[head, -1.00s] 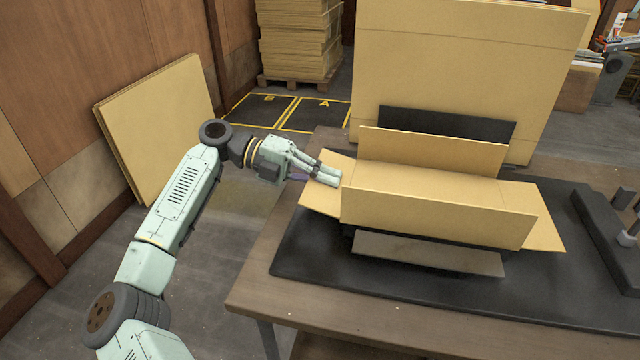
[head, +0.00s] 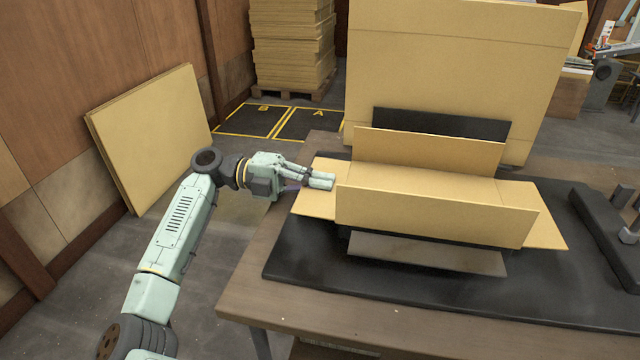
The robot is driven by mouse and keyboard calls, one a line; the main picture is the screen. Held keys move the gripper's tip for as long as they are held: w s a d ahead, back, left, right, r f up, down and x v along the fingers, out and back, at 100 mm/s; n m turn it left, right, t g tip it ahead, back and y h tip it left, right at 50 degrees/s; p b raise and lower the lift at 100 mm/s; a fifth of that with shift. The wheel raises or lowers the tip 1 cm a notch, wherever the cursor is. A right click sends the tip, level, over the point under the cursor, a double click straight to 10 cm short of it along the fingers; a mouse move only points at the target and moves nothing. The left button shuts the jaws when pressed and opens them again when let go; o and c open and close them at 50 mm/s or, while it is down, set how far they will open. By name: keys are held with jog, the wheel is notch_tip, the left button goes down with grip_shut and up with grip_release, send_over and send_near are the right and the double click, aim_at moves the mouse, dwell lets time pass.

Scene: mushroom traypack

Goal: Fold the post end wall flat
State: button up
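The cardboard tray (head: 430,212) lies across the dark mat, its two long side walls standing up. The left end wall (head: 314,204) is folded outward and lies nearly flat. The right end wall (head: 535,205) also leans outward and down, near the grey posts at the right edge. My gripper (head: 320,181) is over the left end wall, its fingertips close together, at or just above its inner face. Nothing shows between the fingers. Whether they touch the board is unclear. The underside of the left end wall is hidden.
The tray sits on dark supports with a grey plate (head: 428,253) in front and a black plate (head: 440,124) behind. A dark stand (head: 605,230) is at the right. A large board (head: 455,65) stands behind. The table's (head: 262,295) front left is clear.

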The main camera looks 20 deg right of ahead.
jog(key=o, duration=0.4)
jog(key=shift+o, duration=0.2)
jog(key=v, duration=1.2)
